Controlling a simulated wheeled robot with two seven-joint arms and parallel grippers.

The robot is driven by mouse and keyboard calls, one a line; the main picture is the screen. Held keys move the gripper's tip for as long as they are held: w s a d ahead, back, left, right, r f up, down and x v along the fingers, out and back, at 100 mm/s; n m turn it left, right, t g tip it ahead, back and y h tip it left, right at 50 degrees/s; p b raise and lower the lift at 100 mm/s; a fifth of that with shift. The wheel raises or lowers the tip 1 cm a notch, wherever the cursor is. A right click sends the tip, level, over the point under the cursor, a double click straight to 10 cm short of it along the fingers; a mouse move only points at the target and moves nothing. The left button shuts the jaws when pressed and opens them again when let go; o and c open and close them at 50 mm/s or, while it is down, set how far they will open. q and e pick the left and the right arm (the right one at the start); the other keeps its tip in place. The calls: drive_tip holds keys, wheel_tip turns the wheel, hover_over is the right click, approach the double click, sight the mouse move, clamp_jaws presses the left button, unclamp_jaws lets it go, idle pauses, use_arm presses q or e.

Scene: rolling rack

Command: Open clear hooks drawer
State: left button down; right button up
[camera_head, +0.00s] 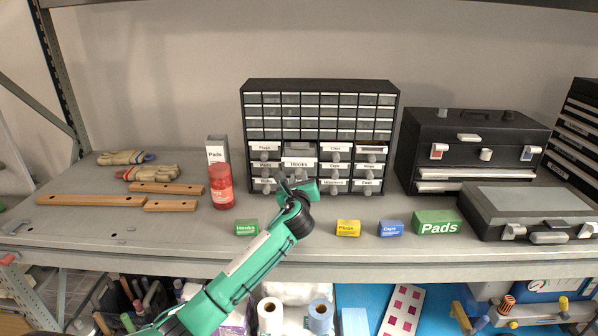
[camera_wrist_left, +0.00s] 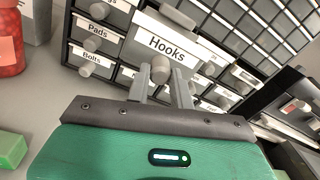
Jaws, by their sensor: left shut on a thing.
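The black organizer cabinet (camera_head: 245,130) stands on the shelf, with small drawers above and larger labelled drawers below. The clear drawer labelled "Hooks" (camera_head: 299,163) sits in the middle columns and juts out past its neighbours. In the left wrist view, the Hooks drawer (camera_wrist_left: 172,42) is close, its label facing me. My left gripper (camera_wrist_left: 170,78) is shut on the drawer's round knob (camera_wrist_left: 160,68), one finger on each side. In the head view, my left gripper (camera_head: 294,185) is in front of the drawer and partly hides the drawers below. My right gripper is not in view.
A red jar (camera_head: 221,186) and a Pads box (camera_head: 217,150) stand left of the cabinet. Small boxes, green Hooks (camera_head: 247,228), yellow Plugs (camera_head: 348,228), blue Caps (camera_head: 391,229) and green Pads (camera_head: 437,222), line the shelf's front. A black toolbox (camera_head: 470,140) stands close on the right.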

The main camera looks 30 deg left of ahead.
use_arm(q)
drive_tip(key=c, duration=1.2)
unclamp_jaws()
drive_tip(key=shift+c, duration=0.2)
drive_tip(key=shift+s+d+f, duration=0.1)
drive_tip(key=shift+s+d, duration=0.1)
drive_tip(key=shift+s, duration=0.15)
drive_tip(key=b+v, duration=0.3)
drive_tip(key=v, duration=1)
